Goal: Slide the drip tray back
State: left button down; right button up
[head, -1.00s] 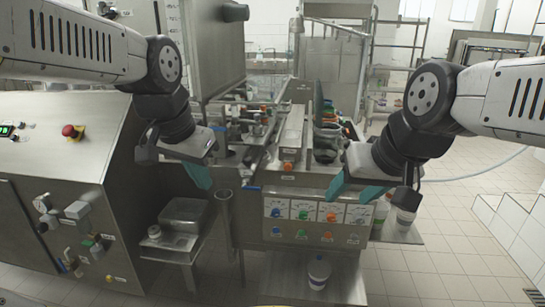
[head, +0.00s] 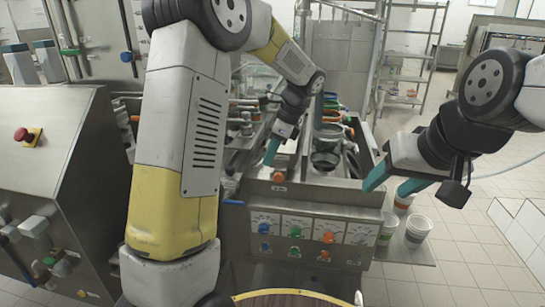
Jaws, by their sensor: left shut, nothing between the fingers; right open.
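A narrow metal channel with an orange knob (head: 279,177) at its front end lies on the cup filler; it looks like the drip tray, but I cannot be sure. My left arm reaches forward across the view. My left gripper (head: 270,157), with teal fingers, is shut and empty, pointing down just above and behind the knob. I cannot tell whether it touches the metal there. My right gripper (head: 394,188) is open and empty, beside the right front corner of the machine. My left arm hides part of the machine's left side.
The machine's front panel (head: 308,239) carries several coloured knobs. Dark round cup holders (head: 325,160) sit right of the channel. White tubs (head: 418,229) stand on a shelf at the right. A steel cabinet (head: 50,180) with a red button is at the left. The tiled floor at right is clear.

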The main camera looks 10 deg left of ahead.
pick_arm(q)
jog(key=a+f, duration=0.7)
jog(key=shift+f, duration=0.4)
jog(key=shift+a, duration=0.1)
